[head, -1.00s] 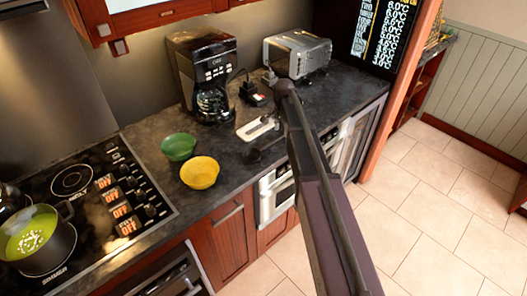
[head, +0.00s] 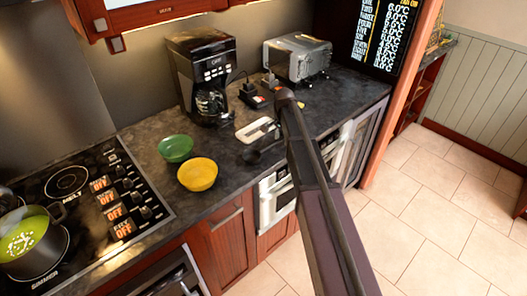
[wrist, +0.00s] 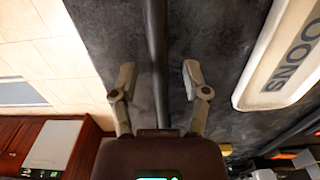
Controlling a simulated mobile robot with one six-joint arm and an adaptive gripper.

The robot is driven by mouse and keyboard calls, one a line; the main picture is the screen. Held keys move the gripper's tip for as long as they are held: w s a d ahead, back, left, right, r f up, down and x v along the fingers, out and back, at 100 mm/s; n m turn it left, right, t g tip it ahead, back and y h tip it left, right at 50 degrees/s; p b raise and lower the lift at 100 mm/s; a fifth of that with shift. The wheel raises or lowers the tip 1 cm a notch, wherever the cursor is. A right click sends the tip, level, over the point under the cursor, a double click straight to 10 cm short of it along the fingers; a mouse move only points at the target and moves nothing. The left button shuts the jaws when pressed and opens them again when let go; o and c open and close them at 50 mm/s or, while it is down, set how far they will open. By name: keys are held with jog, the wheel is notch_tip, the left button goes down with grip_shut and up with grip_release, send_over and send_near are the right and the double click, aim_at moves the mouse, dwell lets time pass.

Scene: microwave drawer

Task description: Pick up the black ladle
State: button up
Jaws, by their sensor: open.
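The black ladle (head: 251,157) lies on the dark counter near its front edge in the head view, partly hidden by my arm. Its long dark handle (wrist: 155,50) runs up the wrist view. My gripper (wrist: 157,78) is open, with one finger on each side of the handle in the picture. Both fingers look apart from the handle, and nothing is held. How far the fingertips are above the counter is hard to tell. In the head view my gripper is hidden behind my arm.
A white spoon rest (head: 257,130) lettered "SPOONS" lies beside the ladle. A green bowl (head: 175,148) and a yellow bowl (head: 198,174) stand to the left. A coffee maker (head: 203,75) and a toaster (head: 298,58) stand behind. A stove with a pot (head: 32,240) is at far left.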

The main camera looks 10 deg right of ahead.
grip_shut()
jog(key=shift+r, duration=0.1)
dwell(0.4)
notch_tip(320, 180, up, 3)
jog(key=p, duration=0.3)
jog(key=shift+r, duration=0.15)
jog(key=s+a+p, duration=0.1)
jog(key=s+a, duration=0.1)
jog(key=s, duration=0.5)
jog(key=s+a+r+p, duration=0.1)
jog(key=s, duration=0.7)
jog(key=shift+s+a+r, duration=0.25)
jog(key=shift+s+a, duration=0.05)
jog(key=shift+a, duration=0.1)
